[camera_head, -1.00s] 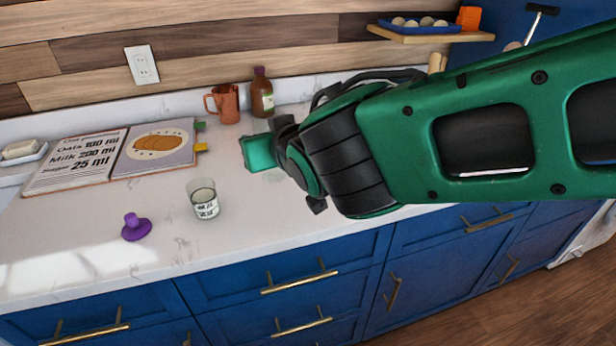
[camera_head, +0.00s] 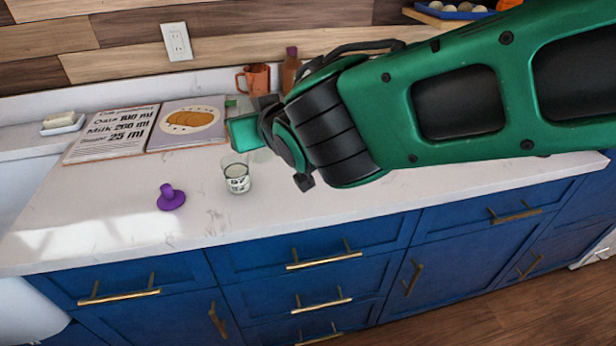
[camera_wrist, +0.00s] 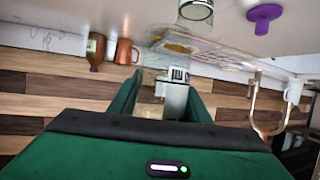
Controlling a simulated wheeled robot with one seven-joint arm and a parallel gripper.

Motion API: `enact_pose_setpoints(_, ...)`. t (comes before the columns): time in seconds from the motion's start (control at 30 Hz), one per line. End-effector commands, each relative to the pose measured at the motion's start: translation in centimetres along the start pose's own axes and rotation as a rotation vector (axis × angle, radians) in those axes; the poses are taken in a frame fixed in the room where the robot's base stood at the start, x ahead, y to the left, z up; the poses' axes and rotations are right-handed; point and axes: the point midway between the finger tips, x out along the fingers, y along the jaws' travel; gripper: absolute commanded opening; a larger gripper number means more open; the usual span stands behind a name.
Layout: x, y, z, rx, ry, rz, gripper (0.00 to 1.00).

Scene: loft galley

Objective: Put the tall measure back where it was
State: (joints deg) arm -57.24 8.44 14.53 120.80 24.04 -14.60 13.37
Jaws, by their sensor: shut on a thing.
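My gripper (camera_wrist: 163,97) is shut on the tall measure (camera_wrist: 177,94), a clear vessel with a dark-printed white label, seen between the two green fingers in the wrist view. In the head view my gripper (camera_head: 245,132) is over the back half of the counter, and the held measure is hidden there. A shorter glass measure (camera_head: 237,178) with a printed label and pale contents stands upright on the counter, in front of my gripper. It also shows at the top of the wrist view (camera_wrist: 196,10).
A purple knobbed piece (camera_head: 171,198) lies left of the short measure. An open recipe book (camera_head: 150,128) and a butter dish (camera_head: 61,122) are behind. A copper mug (camera_head: 254,79) and brown bottle (camera_head: 290,70) stand near the wall. The counter's front left is clear.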

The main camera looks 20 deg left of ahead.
Motion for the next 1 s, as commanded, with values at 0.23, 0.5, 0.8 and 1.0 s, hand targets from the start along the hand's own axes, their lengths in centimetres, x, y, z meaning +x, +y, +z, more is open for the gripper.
enact_pose_setpoints(0.23,0.2,0.7,0.4,0.001,-0.002,0.002,0.14)
enact_pose_setpoints(0.5,2.0,5.7,2.8,0.002,-0.003,0.006,0.14)
enact_pose_setpoints(0.8,3.8,10.7,5.4,0.001,-0.001,0.003,0.14)
enact_pose_setpoints(1.0,4.3,11.6,6.1,0.0,0.0,0.001,0.14)
